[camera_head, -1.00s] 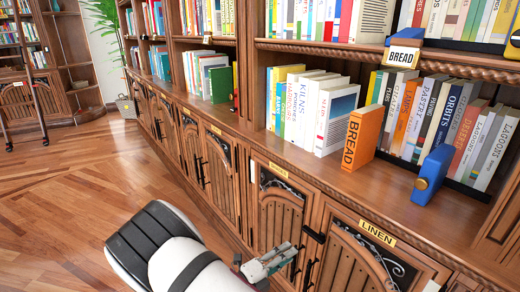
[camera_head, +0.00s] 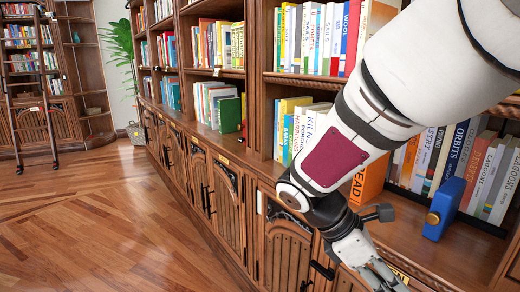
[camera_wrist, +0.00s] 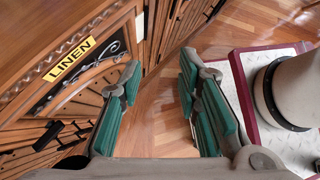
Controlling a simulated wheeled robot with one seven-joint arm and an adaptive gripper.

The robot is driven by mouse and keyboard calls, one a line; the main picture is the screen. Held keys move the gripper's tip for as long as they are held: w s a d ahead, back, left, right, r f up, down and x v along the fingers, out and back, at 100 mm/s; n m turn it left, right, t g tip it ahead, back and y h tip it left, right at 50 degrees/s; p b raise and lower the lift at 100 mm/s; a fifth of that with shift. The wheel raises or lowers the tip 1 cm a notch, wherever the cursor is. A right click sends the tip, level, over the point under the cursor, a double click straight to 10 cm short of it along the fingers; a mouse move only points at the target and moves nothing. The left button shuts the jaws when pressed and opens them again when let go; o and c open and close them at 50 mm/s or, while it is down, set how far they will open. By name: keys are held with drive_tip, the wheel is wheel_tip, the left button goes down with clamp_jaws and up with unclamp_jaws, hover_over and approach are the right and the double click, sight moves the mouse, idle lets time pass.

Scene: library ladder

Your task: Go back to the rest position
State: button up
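My gripper (camera_wrist: 162,105) points down in the wrist view, its two green-padded fingers apart with only wood floor between them. In the head view my gripper (camera_head: 375,272) is partly cut off at the bottom edge, in front of the lower cabinet doors. My white arm crosses the right half of the head view from the top right, bending at a dark wrist joint. The arm hides part of the shelves and the books behind it.
The bookcase has a row of books and an orange BREAD book (camera_head: 368,182) partly behind my arm. A blue object (camera_head: 443,208) stands on the ledge. Wood floor (camera_head: 100,230) is clear at left; a ladder (camera_head: 33,110) stands behind.

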drive_tip(key=s+a+r+m+t+y, duration=0.1)
drive_tip(key=s+r+m+t+y, duration=0.2)
drive_tip(key=s+m, duration=0.6)
drive_tip(key=s+a+r+m+y, duration=0.25)
drive_tip(key=s+m+y, duration=0.35)
drive_tip(key=s, duration=0.4)
wheel_tip(320, 180, up, 20)
drive_tip(key=m+t+p, duration=0.1)
drive_tip(key=t+p, duration=0.2)
drive_tip(key=p, duration=1.5)
drive_tip(key=shift+s+r+t+h, duration=0.2)
drive_tip(key=shift+t+h, duration=0.1)
drive_tip(key=shift+t, duration=0.1)
drive_tip(key=shift+d, duration=0.1)
